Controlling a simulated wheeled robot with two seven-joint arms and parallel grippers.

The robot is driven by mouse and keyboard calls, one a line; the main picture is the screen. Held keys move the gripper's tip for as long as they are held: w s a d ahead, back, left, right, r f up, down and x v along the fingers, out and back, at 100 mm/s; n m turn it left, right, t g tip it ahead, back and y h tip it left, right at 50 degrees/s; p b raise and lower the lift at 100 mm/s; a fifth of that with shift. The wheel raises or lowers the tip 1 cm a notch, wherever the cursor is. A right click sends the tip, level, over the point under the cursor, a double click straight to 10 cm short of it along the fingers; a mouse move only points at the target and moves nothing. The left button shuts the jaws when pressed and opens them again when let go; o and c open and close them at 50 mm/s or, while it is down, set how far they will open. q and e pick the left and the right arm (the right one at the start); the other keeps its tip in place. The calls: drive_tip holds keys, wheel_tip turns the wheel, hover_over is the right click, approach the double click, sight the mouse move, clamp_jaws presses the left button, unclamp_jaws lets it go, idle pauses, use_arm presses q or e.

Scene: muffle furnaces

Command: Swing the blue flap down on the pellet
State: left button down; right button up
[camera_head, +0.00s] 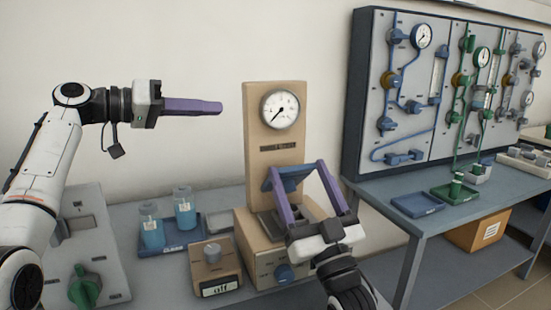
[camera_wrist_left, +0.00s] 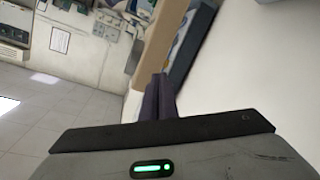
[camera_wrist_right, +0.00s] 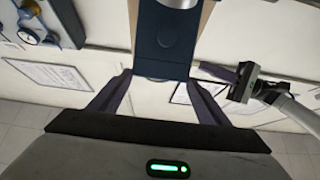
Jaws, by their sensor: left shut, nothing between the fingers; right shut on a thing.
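The blue flap (camera_head: 288,177) is on the front of a beige press with a round gauge (camera_head: 280,109), below the gauge. It stands raised and tilted above the press's box-shaped base (camera_head: 245,228). My right gripper (camera_head: 294,172) is shut on the flap, with its purple fingers on either side. In the right wrist view the flap (camera_wrist_right: 165,35) shows as a blue plate between the far ends of the fingers. I cannot make out the pellet; my right gripper covers part of the base. My left gripper (camera_head: 219,107) is shut and empty, in the air left of the gauge column.
A box with a knob and an "off" display (camera_head: 217,270) stands left of the press. Two bottles of blue liquid (camera_head: 152,228) stand on a blue tray behind it. A grey unit with a green knob (camera_head: 86,288) is at the left. A gauge panel (camera_head: 440,90) stands at the right.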

use_arm(q)
drive_tip(key=s+d+f+m+g+h, duration=0.1)
drive_tip(key=s+d+f+m+g, duration=0.1)
drive_tip(key=s+d+f+g, duration=0.25)
hover_over(288, 183)
drive_tip(key=w+a, duration=0.1)
drive_tip(key=a, duration=0.2)
drive_tip(key=shift+w+a+f+n+g, duration=0.15)
drive_tip(key=shift+f+n+g, duration=0.2)
drive_tip(key=shift+f, duration=0.35)
drive_tip(key=shift+a+f, duration=0.1)
drive_tip(key=shift+f, duration=0.05)
drive_tip(key=shift+s+f, duration=0.2)
drive_tip(key=shift+f, duration=0.1)
drive_tip(key=shift+s+d+f, duration=0.2)
drive_tip(key=shift+s+f, duration=0.35)
drive_tip(key=shift+s+d+f, duration=0.2)
drive_tip(key=shift+s+f, duration=0.3)
